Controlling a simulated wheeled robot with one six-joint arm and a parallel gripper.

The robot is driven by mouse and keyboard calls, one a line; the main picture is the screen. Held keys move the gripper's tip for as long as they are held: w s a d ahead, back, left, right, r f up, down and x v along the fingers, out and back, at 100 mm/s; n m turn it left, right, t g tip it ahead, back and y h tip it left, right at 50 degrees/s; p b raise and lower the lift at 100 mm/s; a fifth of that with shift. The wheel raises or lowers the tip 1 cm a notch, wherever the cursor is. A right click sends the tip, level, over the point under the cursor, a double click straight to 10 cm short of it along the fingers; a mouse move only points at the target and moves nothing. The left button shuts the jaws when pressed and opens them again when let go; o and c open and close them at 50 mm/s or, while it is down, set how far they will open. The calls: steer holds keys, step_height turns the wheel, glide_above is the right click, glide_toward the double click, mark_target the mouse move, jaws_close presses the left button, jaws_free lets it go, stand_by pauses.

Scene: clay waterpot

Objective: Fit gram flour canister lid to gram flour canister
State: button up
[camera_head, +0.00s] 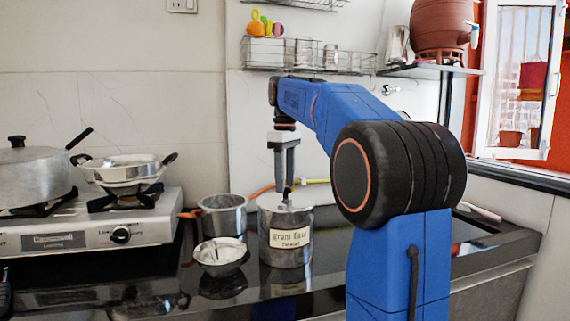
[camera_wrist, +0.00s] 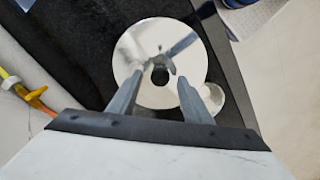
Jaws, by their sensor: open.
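The gram flour canister (camera_head: 285,246) is a shiny steel cylinder with a cream label, standing upright on the black counter. A round steel lid (camera_head: 298,203) lies at its top, and its disc with a small central knob also shows in the wrist view (camera_wrist: 137,51). I cannot tell whether the lid is fully seated. My gripper (camera_head: 285,195) points down just above the lid. In the wrist view my open fingers (camera_wrist: 160,80) stand on either side of the dark knob, with gaps visible between. The canister body is hidden below the lid in that view.
A steel pot (camera_head: 222,216) and a small steel bowl (camera_head: 220,254) stand close left of the canister. A gas stove (camera_head: 95,232) with pans is farther left. An orange hose (camera_head: 262,190) runs behind. A wire rack (camera_head: 310,57) hangs on the wall above.

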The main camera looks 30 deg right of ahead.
step_height(320, 180, up, 11)
stand_by(0.5)
steer(key=shift+r, duration=0.1)
stand_by(0.3)
steer(key=s+a+f+m+t, duration=0.3)
steer(key=s+a+f, duration=0.8)
steer(key=s+f, duration=0.4)
steer(key=s+a+f+m, duration=0.1)
steer(key=s+f, duration=0.4)
steer(key=f, duration=0.3)
steer(key=s+a+f+m+t, duration=0.1)
steer(key=s+a+f, duration=0.1)
steer(key=s+f, duration=0.3)
steer(key=s+a+f+m, duration=0.1)
steer(key=s+f, duration=0.4)
steer(key=f, duration=0.6)
steer(key=shift+s+a+f+t, duration=0.15)
steer(key=shift+s+a+t, duration=0.05)
steer(key=shift+a+t, duration=0.2)
